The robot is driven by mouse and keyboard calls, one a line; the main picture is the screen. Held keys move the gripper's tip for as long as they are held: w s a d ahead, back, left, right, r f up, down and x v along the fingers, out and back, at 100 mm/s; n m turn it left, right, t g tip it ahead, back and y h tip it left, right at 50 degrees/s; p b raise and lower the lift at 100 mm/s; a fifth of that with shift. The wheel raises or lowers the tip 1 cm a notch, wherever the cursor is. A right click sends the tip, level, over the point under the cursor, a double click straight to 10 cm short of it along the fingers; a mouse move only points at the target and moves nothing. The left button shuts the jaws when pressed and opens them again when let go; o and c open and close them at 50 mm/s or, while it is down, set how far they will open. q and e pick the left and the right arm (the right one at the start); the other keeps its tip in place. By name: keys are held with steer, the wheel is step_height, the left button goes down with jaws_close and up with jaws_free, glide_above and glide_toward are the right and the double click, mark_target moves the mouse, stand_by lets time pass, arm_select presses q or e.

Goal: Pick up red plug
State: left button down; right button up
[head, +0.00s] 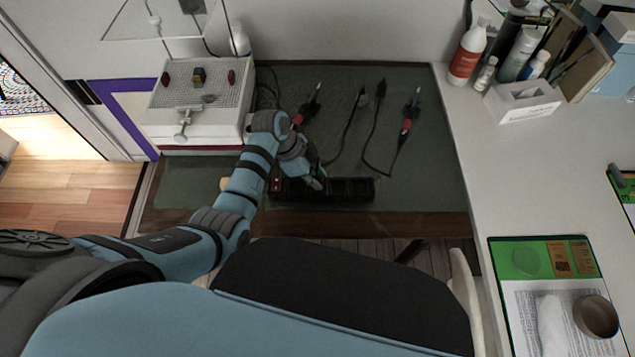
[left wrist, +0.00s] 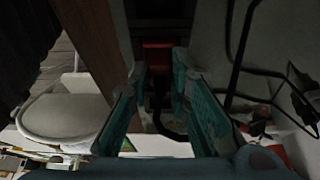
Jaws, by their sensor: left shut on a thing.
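The red plug (left wrist: 157,58) shows in the left wrist view between the fingertips of my left gripper (left wrist: 158,82). The two teal fingers are shut on it, and a dark cable (left wrist: 167,128) curves away from it. In the head view my left gripper (head: 317,179) points down at the black power strip (head: 345,190), near the strip's middle. There the gripper largely hides the plug, and I cannot tell whether it is in a socket or just clear of it. My right gripper is not in view.
Tools with red parts and black cables (head: 405,128) lie on the dark green mat (head: 430,170) behind the strip. A white perforated box (head: 190,120) stands left of my arm. Bottles (head: 468,52) and a white holder (head: 522,102) stand on the right-hand table.

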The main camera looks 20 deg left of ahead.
arm_select(q)
step_height(320, 180, up, 20)
steer(key=p, duration=0.6)
steer(key=shift+p, duration=0.4)
steer(key=shift+f, duration=0.1)
